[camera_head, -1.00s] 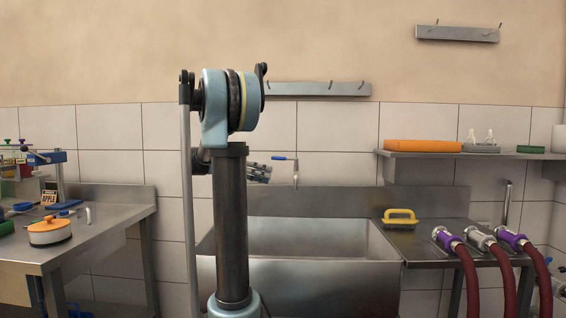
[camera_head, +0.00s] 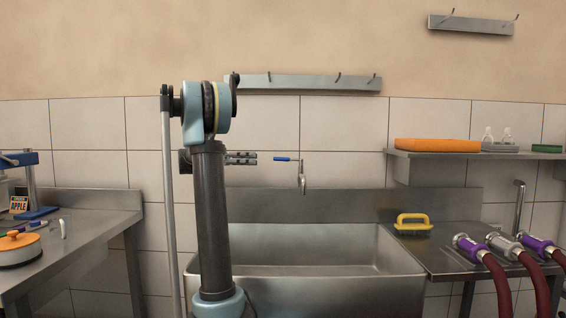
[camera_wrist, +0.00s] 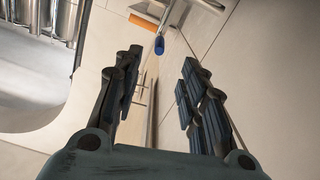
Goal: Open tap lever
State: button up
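The tap lever (camera_head: 284,159) is a thin blue-ended handle pointing left from the top of the metal tap (camera_head: 302,181) over the sink. In the wrist view the blue lever end (camera_wrist: 159,45) shows beyond my fingertips, between their lines. My gripper (camera_head: 256,158) is just left of the lever, at about its height, with a small gap. In the wrist view my gripper (camera_wrist: 158,72) is open, with nothing between its dark fingers. My arm hides part of the wall and sink's left side.
The steel sink (camera_head: 330,271) lies below the tap. A yellow-handled tool (camera_head: 412,222) and several purple and metal hose couplings sit on the right counter (camera_head: 432,260). An orange box (camera_head: 437,145) is on the wall shelf. A hook rail (camera_head: 305,83) hangs above the tap.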

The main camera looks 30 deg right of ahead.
aim_at(289, 159)
jog(key=x, duration=1.6)
jog(key=shift+d, duration=0.2)
grip_shut()
